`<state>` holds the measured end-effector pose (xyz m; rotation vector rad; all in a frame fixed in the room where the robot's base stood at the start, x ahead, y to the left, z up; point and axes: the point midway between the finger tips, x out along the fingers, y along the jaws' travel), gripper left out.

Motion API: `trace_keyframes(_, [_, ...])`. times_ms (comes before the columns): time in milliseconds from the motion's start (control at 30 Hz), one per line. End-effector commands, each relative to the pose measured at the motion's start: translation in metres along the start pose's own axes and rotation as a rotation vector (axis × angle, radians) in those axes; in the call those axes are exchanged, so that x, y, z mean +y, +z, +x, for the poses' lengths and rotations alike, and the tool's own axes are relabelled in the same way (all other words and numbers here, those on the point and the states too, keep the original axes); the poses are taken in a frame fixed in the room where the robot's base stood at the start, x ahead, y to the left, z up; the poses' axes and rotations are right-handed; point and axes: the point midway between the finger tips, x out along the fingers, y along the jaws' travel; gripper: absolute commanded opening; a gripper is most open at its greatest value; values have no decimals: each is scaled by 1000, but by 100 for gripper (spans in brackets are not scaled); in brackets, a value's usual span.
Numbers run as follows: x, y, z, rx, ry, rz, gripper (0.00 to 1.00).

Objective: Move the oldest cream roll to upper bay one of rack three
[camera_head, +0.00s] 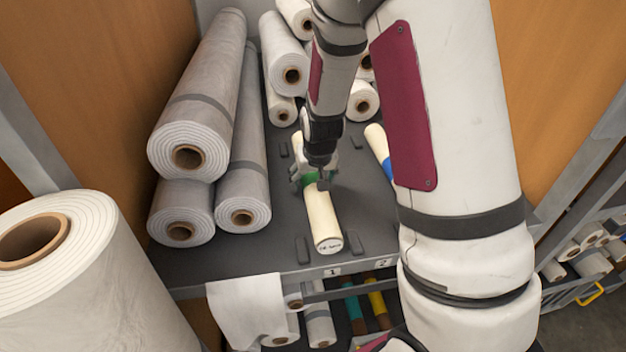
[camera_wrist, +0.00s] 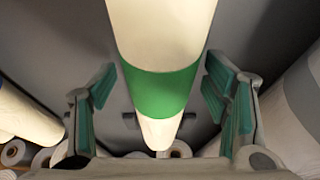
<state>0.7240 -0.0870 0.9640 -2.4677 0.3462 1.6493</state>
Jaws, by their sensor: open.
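A cream roll with a green band (camera_head: 321,220) lies lengthwise on the dark shelf (camera_head: 280,255) in the bay marked 1. Its near end carries small writing that I cannot read surely. It also shows in the wrist view (camera_wrist: 160,40), running between the fingers. My gripper (camera_head: 314,178) is over the green band, with its teal-padded fingers (camera_wrist: 165,105) open on either side of the roll and apart from it. A second cream roll with a blue band (camera_head: 377,143) lies in the bay marked 2, partly hidden by my arm.
Large grey-white rolls (camera_head: 188,135) are stacked on the left of the shelf. Smaller white rolls (camera_head: 290,70) are piled at the back. Low dark stops (camera_head: 302,250) flank the bay. A lower shelf holds teal and yellow banded rolls (camera_head: 376,305). A big roll (camera_head: 90,270) stands at front left.

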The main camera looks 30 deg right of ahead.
Motion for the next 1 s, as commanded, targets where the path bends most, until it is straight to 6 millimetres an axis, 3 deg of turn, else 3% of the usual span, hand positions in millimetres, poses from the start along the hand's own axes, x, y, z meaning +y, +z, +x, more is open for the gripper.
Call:
trace_keyframes(500, [-1,-1,-92,4,-2,-1,69])
trace_keyframes(867, [-2,2,-129,4,-14,-4,69])
trace_keyframes(1000, [-8,11,-164,11,-45,-23,69])
